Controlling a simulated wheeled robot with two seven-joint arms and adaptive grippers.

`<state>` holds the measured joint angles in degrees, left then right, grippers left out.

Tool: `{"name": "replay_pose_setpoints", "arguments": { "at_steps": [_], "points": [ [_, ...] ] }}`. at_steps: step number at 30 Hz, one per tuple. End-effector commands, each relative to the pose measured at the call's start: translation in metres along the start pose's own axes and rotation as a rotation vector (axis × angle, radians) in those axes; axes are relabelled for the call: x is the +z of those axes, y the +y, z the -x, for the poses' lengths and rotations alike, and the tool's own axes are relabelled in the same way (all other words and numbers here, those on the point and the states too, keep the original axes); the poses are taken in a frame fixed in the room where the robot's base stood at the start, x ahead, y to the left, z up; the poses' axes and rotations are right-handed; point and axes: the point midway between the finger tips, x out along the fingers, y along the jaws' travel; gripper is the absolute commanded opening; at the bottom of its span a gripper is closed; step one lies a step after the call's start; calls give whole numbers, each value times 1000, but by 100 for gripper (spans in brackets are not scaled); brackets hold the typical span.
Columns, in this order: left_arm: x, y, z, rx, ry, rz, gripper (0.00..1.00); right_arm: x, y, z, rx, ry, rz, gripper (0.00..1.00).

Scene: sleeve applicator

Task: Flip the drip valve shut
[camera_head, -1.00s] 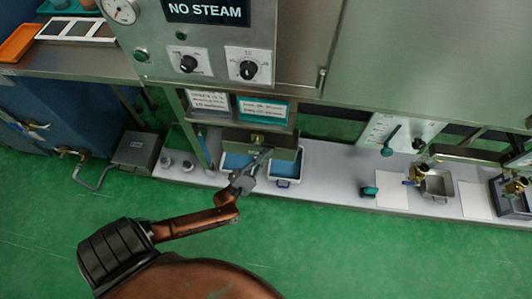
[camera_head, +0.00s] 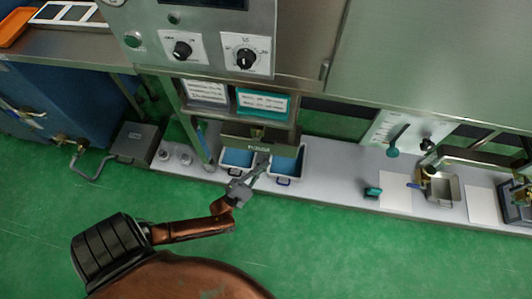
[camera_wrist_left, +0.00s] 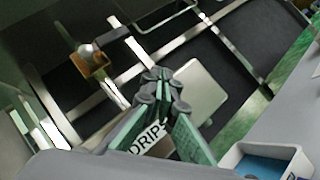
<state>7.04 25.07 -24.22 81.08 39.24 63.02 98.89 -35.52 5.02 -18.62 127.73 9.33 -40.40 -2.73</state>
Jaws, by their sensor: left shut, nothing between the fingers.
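My left gripper (camera_head: 260,166) is shut and empty, just in front of the metal bracket (camera_head: 232,132) above two blue-lined trays. In the left wrist view its green-sided fingers (camera_wrist_left: 160,85) meet at the tips. A brass fitting with a pale round knob (camera_wrist_left: 90,58) sits beyond and to the left of the fingertips, apart from them; it looks like the drip valve, but its lever position is unclear. A small brass part (camera_head: 258,133) shows on the bracket in the head view. A label reading DRIP (camera_wrist_left: 148,138) is partly hidden behind the fingers. My right gripper is out of view.
The left tray (camera_head: 222,168) and right tray (camera_head: 301,165) stand on the pale shelf (camera_head: 335,175). Signs (camera_head: 262,103) hang above the bracket. A brass valve (camera_head: 428,170) with a blue handle stands at a metal pan (camera_head: 453,188) on the right. Green floor in front is clear.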

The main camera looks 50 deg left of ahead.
Motion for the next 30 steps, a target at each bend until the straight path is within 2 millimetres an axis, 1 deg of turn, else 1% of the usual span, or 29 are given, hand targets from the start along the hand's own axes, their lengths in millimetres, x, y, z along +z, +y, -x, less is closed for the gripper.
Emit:
{"name": "replay_pose_setpoints", "arguments": {
  "at_steps": [1,3,6,10,15,30],
  "points": [
    [3,-6,9,-1,2,2,0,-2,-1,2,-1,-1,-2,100],
    [4,-13,20,-1,1,1,0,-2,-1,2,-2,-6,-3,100],
    [7,-21,32,-1,1,2,0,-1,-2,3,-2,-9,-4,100],
    [8,-26,41,0,0,2,0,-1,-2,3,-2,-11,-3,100],
    [9,-28,44,-1,0,2,0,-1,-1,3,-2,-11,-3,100],
    [9,-28,44,-1,0,2,0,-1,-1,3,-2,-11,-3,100]
  ]
}}
